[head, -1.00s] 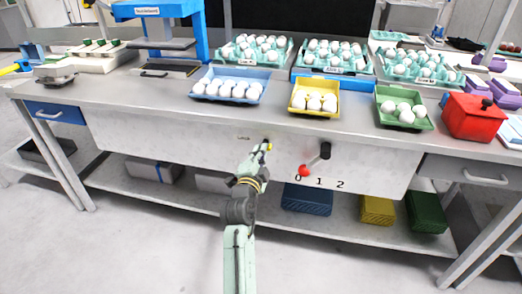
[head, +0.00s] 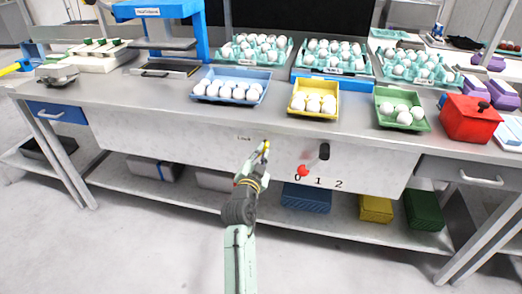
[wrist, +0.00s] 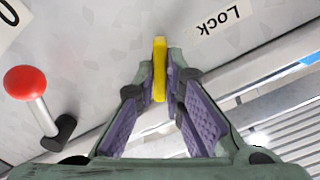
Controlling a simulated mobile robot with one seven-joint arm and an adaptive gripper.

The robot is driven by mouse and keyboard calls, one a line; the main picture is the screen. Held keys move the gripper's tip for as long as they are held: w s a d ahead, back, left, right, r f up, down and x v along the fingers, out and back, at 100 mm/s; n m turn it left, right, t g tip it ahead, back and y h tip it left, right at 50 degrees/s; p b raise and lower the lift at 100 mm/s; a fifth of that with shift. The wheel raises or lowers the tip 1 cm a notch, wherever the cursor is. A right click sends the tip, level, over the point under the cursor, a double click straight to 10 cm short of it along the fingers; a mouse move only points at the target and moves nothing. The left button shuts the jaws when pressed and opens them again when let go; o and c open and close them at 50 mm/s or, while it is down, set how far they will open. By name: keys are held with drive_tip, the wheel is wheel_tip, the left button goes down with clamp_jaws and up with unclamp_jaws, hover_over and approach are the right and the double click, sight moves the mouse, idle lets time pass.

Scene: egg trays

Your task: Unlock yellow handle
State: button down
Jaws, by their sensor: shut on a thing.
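The yellow handle (wrist: 160,72) sits on the grey front panel of the bench, beside the printed word "Lock" (wrist: 222,18). In the head view the handle (head: 266,145) is a small yellow piece at the tip of my gripper. My gripper (wrist: 160,88) is shut on the handle, with one finger on each side of it. In the head view my gripper (head: 257,159) reaches up to the panel from below. The fingers hide part of the handle's sides and its base.
A lever with a red knob (head: 303,171) and a black end stands right of my gripper, above the marks 0, 1 and 2. Above are a blue tray (head: 232,74), a yellow tray (head: 315,85) and a green tray (head: 402,92) of eggs. A shelf with boxes lies below.

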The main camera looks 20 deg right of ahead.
drive_tip(key=shift+n+p, duration=0.3)
drive_tip(key=shift+n, duration=1.1)
drive_tip(key=shift+n+p, duration=0.9)
drive_tip(key=shift+n, duration=0.9)
drive_tip(key=c, duration=1.6)
unclamp_jaws()
drive_tip(key=s+a+r+p, duration=0.1)
drive_tip(key=s+a+r, duration=0.4)
drive_tip(key=s, duration=0.3)
drive_tip(key=s+a+r+p, duration=0.1)
drive_tip(key=s+a+r, duration=0.4)
drive_tip(key=s, duration=0.4)
drive_tip(key=shift+s+a, duration=0.2)
drive_tip(key=shift+a, duration=0.7)
